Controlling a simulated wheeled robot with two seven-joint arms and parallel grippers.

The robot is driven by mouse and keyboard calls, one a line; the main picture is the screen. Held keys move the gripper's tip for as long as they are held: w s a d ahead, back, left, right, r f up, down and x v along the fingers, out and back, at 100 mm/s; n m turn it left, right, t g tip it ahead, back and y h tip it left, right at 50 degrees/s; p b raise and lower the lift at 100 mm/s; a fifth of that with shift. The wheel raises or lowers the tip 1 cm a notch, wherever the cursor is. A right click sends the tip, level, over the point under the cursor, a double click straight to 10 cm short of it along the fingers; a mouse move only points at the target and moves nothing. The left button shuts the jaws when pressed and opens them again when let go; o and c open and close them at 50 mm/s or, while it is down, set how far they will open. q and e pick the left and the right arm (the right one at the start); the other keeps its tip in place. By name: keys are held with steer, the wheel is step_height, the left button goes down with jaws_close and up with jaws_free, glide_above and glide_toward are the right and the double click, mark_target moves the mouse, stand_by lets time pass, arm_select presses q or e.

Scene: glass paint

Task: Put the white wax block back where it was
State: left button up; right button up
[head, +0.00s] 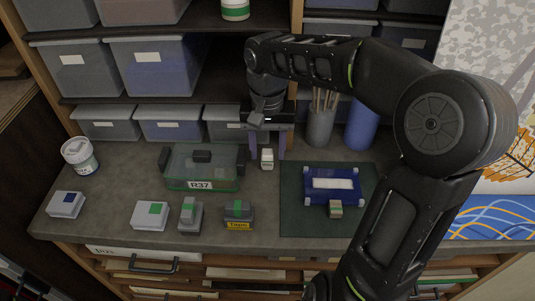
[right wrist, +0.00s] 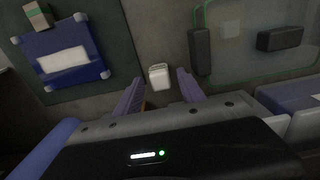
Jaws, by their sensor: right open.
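A small white block (head: 267,158), which looks like the white wax block, stands on the grey counter between the glass box and the green mat. My right gripper (head: 267,150) reaches over the counter from the back, its fingers pointing down around the block's far side. In the right wrist view the white block (right wrist: 160,76) lies just beyond and between the two purple fingers of my open right gripper (right wrist: 159,92). The fingers do not appear to touch it. My left gripper is not in view.
The glass box labelled R37 (head: 203,180) stands close left of the block. The green mat (head: 292,215) with a blue tray (head: 312,193) lies to the right. Several small blocks line the front. A pencil cup (head: 320,128) and blue cylinder (head: 361,127) stand behind.

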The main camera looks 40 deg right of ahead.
mark_target(267, 152)
step_height(267, 152, up, 6)
step_height(267, 152, up, 4)
steer(key=p, duration=0.4)
steer(key=shift+f, duration=0.1)
stand_by(0.3)
